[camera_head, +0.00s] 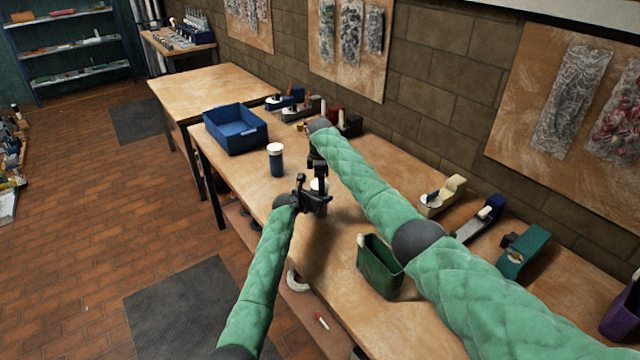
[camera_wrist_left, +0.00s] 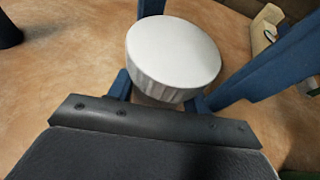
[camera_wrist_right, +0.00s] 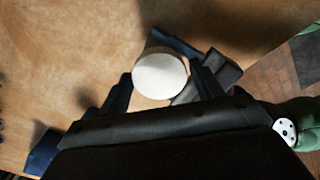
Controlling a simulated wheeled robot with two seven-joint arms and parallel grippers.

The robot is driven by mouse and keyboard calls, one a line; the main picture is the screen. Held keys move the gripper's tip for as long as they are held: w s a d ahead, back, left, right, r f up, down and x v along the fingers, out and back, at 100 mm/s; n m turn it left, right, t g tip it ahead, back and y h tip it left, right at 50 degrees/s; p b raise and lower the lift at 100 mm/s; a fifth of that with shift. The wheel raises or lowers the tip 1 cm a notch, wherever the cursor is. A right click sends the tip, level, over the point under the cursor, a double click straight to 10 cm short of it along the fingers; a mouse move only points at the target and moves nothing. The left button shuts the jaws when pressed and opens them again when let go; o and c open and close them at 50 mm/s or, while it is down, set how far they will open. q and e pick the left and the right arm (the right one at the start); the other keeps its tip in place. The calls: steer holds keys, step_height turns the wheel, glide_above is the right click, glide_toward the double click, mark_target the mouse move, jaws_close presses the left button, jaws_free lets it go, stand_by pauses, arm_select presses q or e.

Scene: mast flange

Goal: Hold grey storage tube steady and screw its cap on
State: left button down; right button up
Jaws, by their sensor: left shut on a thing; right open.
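A white ridged cap (camera_wrist_left: 172,55) sits on top of the storage tube; I cannot tell how tightly. In the head view this cap (camera_head: 318,184) shows between my two grippers, and the tube body is mostly hidden. My left gripper (camera_head: 318,201) is shut on the tube just below the cap, its fingers on either side. My right gripper (camera_head: 319,170) is above, open, with its fingers on either side of the cap; in the right wrist view the cap (camera_wrist_right: 160,76) lies between the fingers with gaps visible.
A dark blue tube with a white lid (camera_head: 276,162) stands on the bench left of my grippers. A blue bin (camera_head: 236,132) is farther back, and a green bin (camera_head: 380,266) is nearer. Tape dispensers (camera_head: 442,194) line the wall side. The bench's left edge is close.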

steer(key=r, duration=0.3)
steer(key=shift+a+r, duration=0.25)
